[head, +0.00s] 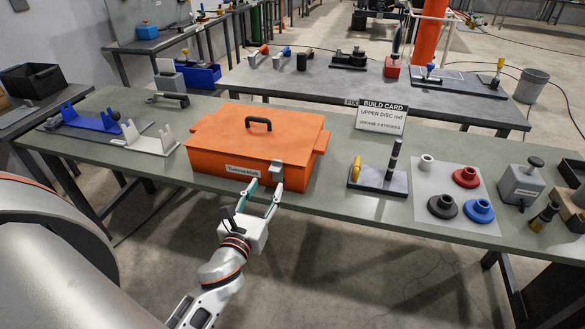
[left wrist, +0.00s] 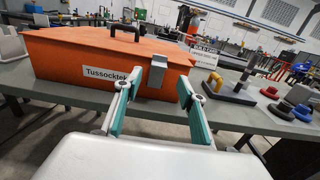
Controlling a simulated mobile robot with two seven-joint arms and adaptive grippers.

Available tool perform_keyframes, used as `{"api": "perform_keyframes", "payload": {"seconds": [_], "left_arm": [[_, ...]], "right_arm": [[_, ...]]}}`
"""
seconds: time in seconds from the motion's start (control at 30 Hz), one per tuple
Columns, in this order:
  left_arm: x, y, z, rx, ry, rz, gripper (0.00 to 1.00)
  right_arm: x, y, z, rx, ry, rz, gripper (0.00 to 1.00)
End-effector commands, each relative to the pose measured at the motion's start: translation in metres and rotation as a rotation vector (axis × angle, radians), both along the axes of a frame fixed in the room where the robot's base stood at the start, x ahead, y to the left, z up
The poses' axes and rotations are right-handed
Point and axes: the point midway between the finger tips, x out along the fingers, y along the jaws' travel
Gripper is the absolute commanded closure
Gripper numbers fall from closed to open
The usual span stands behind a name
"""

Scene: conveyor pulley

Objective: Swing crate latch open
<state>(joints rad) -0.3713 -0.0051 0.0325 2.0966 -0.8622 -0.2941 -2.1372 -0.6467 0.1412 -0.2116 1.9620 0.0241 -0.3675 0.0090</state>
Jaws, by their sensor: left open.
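The orange crate (head: 226,143) stands shut on the grey-green table, with a black handle on its lid and a "Tussocktek" label on its front. It fills the left of the left wrist view (left wrist: 75,62). The grey latch (head: 277,171) is on the crate's front face, right of the label, and hangs down against it. It shows in the left wrist view (left wrist: 158,74) just beyond the left fingertip. My left gripper (head: 263,192) is open and empty in front of the latch, its fingers pointing at the crate. Contact with the latch cannot be told. My right gripper is out of view.
Right of the crate are a black base (head: 379,180) with a yellow handle and dark post, and a white mat (head: 462,223) with several coloured discs. A build card (head: 381,117) stands behind. White (head: 146,141) and blue (head: 88,121) brackets are at left.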

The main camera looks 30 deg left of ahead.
Motion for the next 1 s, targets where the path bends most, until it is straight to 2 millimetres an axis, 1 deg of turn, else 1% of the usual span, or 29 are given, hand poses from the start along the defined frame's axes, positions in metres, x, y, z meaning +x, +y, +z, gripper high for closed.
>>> {"api": "perform_keyframes", "payload": {"seconds": [0.17, 0.4, 0.5, 0.67, 0.9, 0.93, 0.97, 1.0], "left_arm": [[0.019, 0.005, 0.002, 0.008, -0.001, 0.0, 0.6], [0.055, 0.013, 0.001, 0.005, 0.0, 0.0, 0.6], [0.065, 0.016, 0.0, 0.003, 0.001, 0.0, 0.6], [0.073, 0.018, 0.0, 0.004, 0.002, 0.0, 0.6], [0.074, 0.018, -0.001, 0.004, 0.002, 0.0, 0.6], [0.074, 0.018, -0.001, 0.004, 0.002, 0.0, 0.62], [0.074, 0.018, -0.001, 0.004, 0.002, 0.0, 0.7], [0.074, 0.018, -0.001, 0.003, 0.002, 0.0, 0.8]], "right_arm": [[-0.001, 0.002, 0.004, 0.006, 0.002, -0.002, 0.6], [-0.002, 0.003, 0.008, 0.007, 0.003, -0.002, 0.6], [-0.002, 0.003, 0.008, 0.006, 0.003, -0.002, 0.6], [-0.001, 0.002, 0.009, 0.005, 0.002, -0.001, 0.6], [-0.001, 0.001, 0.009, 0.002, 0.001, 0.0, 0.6], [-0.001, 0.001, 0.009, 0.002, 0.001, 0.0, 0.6], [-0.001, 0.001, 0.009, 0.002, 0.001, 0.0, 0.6], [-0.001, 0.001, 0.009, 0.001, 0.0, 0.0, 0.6]]}}
